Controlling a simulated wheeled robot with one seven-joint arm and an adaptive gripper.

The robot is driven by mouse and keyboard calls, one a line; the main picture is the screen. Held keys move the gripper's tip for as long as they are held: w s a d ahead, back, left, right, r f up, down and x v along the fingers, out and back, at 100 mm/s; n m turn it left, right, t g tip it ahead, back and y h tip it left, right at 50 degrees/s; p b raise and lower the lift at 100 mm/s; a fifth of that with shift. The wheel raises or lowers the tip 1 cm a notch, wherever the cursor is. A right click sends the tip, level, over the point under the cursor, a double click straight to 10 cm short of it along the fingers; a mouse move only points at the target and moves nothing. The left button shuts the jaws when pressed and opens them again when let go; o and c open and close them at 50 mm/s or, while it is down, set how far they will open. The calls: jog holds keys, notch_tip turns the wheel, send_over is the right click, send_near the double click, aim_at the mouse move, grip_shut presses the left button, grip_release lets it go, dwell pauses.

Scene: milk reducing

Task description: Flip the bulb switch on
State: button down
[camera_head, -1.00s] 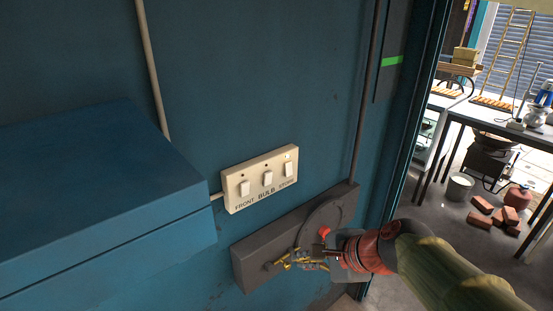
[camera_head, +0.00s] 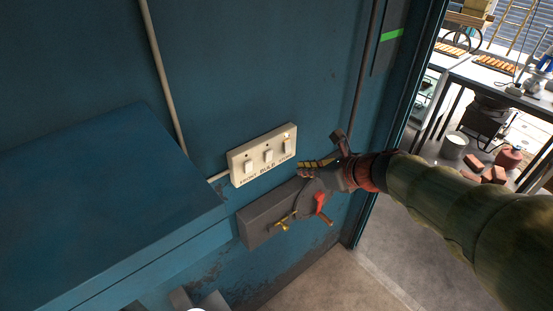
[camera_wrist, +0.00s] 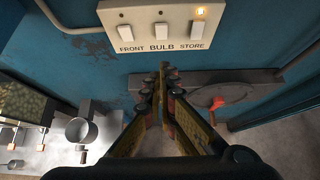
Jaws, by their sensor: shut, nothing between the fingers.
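A cream switch panel (camera_head: 235,165) is fixed to the blue wall, with three white rocker switches marked FRONT, BULB and STORE. The bulb switch (camera_head: 269,156) is the middle one; it also shows in the wrist view (camera_wrist: 161,31). The small lamp above it is dark, while the lamp above the store switch (camera_wrist: 197,30) glows orange. My gripper (camera_head: 302,167) is shut and empty, just right of and below the panel in the head view. In the wrist view its fingertips (camera_wrist: 163,68) point up toward the panel, below the BULB label, with a visible gap.
A grey box (camera_head: 257,229) with a red lever (camera_head: 321,202) and a brass handle lies below the panel, close under my gripper. A blue cabinet (camera_head: 110,190) juts out at left. Grey pipes run up the wall. A doorway opens at right, showing a workbench.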

send_near(268, 157)
jog(key=shift+w+a+f+p, duration=0.15)
jog(key=shift+w+a+f, duration=0.2)
jog(key=shift+w+f, duration=0.35)
jog(key=shift+w+a+f+p, duration=0.1)
jog(key=shift+w+a+f, duration=0.3)
jog(key=shift+f, duration=0.55)
jog(key=shift+w+a+f+p, duration=0.15)
jog(key=shift+w+a+f, duration=0.15)
jog(key=shift+w+f, duration=0.4)
jog(key=shift+s+f, duration=0.1)
jog(key=shift+s, duration=0.05)
jog(key=shift+w+a+r, duration=0.3)
jog(key=shift+w+r, duration=0.05)
jog(key=shift+w, duration=0.1)
jog(key=shift+r, duration=0.15)
